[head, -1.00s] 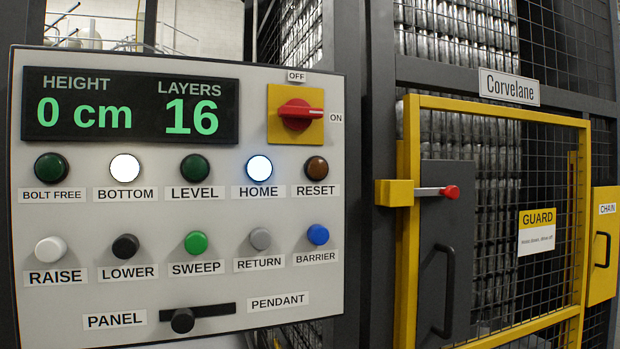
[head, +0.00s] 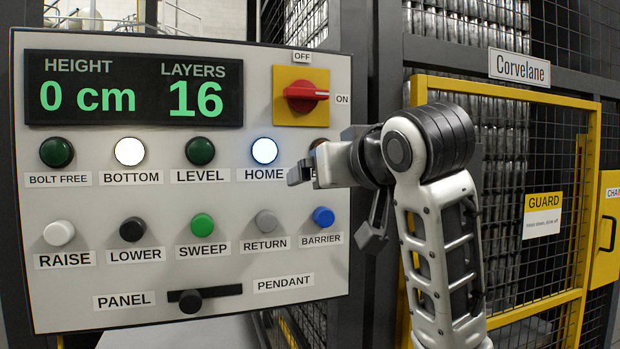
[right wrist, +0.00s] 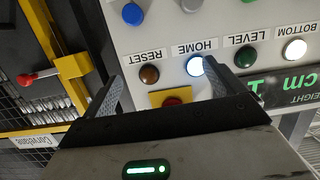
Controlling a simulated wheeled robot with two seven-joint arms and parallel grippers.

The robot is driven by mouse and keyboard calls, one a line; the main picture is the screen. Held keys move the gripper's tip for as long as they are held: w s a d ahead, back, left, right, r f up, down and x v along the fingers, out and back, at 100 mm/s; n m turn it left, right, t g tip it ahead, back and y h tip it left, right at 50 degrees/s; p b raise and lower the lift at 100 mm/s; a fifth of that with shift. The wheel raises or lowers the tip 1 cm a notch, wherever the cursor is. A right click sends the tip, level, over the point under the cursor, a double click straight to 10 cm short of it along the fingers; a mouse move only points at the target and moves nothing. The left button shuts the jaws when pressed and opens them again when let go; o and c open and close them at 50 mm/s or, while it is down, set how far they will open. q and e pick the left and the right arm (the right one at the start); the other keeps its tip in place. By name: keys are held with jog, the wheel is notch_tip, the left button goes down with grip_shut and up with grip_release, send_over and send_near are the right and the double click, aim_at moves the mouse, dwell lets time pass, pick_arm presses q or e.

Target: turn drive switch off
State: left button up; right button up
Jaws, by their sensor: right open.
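The drive switch is a red rotary handle (head: 305,93) on a yellow plate (head: 301,116) at the panel's upper right. Its pointed end is turned right, towards the ON label; OFF is above it. My right gripper (head: 335,205) is open and empty in front of the panel's right edge, below the switch, partly covering the RESET lamp and label. In the right wrist view, the red handle (right wrist: 173,101) and yellow plate (right wrist: 157,97) show between the open fingers, partly hidden by the gripper body. Contact is not visible. My left gripper is out of view.
The grey panel (head: 120,240) carries lamps, buttons and a PANEL/PENDANT slider (head: 190,301). The lit HOME lamp (head: 264,150) is close to one finger. A yellow-framed mesh guard gate (head: 515,92) stands to the right, partly behind my arm.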

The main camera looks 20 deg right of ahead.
jog(key=s+r+t, duration=0.1)
jog(key=s+r, duration=0.2)
jog(key=r, duration=0.4)
jog(key=s+r+t, duration=0.1)
jog(key=s+r, duration=0.2)
jog(key=r, duration=0.4)
jog(key=p, duration=0.5)
send_near(309, 90)
jog(key=w, duration=0.8)
jog(key=shift+w+a, duration=0.15)
jog(key=shift+w, duration=0.15)
jog(key=shift+w+f, duration=0.1)
jog(key=shift+w, duration=0.2)
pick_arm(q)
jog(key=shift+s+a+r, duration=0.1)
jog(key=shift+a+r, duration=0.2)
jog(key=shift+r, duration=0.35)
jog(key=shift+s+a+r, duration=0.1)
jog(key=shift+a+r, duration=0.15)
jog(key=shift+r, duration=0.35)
pick_arm(e)
jog(key=shift+c, duration=0.3)
jog(key=c, duration=0.9)
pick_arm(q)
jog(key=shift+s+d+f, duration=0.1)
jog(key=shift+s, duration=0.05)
